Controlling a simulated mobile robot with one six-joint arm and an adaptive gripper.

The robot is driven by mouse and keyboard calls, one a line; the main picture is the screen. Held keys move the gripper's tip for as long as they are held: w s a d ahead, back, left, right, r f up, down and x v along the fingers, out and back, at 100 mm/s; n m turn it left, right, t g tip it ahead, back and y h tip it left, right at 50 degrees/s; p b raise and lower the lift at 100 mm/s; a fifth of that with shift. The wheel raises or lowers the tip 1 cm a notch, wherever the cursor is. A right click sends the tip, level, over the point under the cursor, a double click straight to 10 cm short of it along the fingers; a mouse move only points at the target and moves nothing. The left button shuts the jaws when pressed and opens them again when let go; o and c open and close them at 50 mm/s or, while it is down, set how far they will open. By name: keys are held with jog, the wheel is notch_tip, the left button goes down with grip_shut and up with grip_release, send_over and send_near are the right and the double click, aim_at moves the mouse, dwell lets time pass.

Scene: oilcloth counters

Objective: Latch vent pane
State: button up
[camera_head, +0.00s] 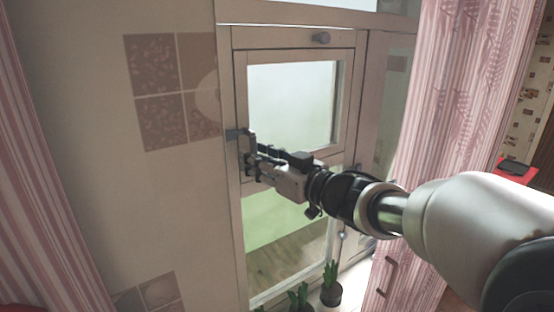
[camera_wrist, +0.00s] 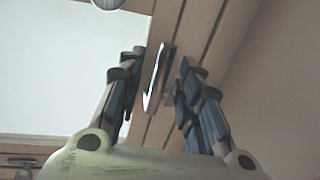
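The vent pane (camera_head: 295,100) is the small framed glass in the upper part of the window. It looks flush or nearly flush with its frame; I cannot tell whether a narrow gap is left. Its latch handle (camera_head: 247,138) is on the left stile, and in the wrist view it is a slim silver bar (camera_wrist: 154,78). My gripper (camera_head: 250,165) is at the handle, coming from the right. In the wrist view my gripper (camera_wrist: 160,95) is open, with one finger on each side of the bar and visible gaps. Its fingertips partly hide the handle in the head view.
Potted plants (camera_head: 331,285) stand on the sill below. A pink striped curtain (camera_head: 440,110) hangs at the right, and another (camera_head: 45,180) at the left. A tiled wall (camera_head: 165,200) borders the window's left side.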

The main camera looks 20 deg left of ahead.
jog(key=v, duration=1.2)
